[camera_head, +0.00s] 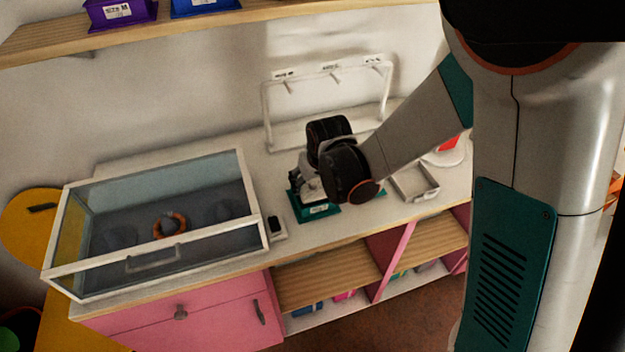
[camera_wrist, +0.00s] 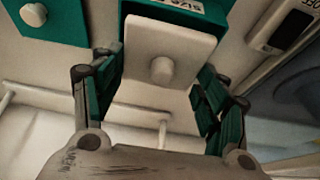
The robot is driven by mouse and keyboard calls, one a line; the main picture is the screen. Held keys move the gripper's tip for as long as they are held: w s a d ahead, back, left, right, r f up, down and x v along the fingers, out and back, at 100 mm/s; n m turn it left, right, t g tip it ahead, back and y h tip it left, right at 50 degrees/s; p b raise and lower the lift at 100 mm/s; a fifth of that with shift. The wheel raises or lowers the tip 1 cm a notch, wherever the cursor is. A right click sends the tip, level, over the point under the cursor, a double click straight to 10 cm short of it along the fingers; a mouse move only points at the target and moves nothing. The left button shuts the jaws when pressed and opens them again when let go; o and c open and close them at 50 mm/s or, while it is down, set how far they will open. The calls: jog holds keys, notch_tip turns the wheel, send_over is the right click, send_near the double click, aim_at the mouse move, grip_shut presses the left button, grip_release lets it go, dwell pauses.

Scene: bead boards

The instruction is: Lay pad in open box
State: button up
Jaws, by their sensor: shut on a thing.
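My gripper (camera_head: 312,190) is over a teal labelled box (camera_head: 317,212) on the white counter. In the wrist view, its two teal-padded fingers (camera_wrist: 158,85) are on either side of a white square pad (camera_wrist: 188,48) with a round knob (camera_wrist: 162,70), and they are shut on it. The teal box (camera_wrist: 182,8), its label partly reading "size", shows right behind the pad. I cannot tell whether the pad touches the box. The box's inside is hidden by the pad and my gripper.
A glass-topped case (camera_head: 150,225) with an orange ring (camera_head: 170,224) inside stands left. A small black-and-white switch (camera_head: 276,228) is beside it. A white hook rack (camera_head: 328,75) stands behind. A grey tray (camera_head: 413,183) is to the right. Another teal piece with a knob (camera_wrist: 33,14) lies nearby.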

jog(key=shift+s+f+b, duration=0.15)
jog(key=shift+f+b, duration=0.55)
jog(key=shift+f, duration=0.25)
jog(key=shift+c, duration=0.5)
jog(key=o, duration=0.3)
jog(key=shift+f+b, duration=0.45)
jog(key=shift+b, duration=0.15)
jog(key=shift+o, duration=0.3)
jog(key=shift+f, duration=0.25)
jog(key=shift+o, duration=0.4)
jog(key=shift+w+f+b, duration=0.2)
jog(key=shift+f+b, duration=0.35)
jog(key=shift+b, duration=0.25)
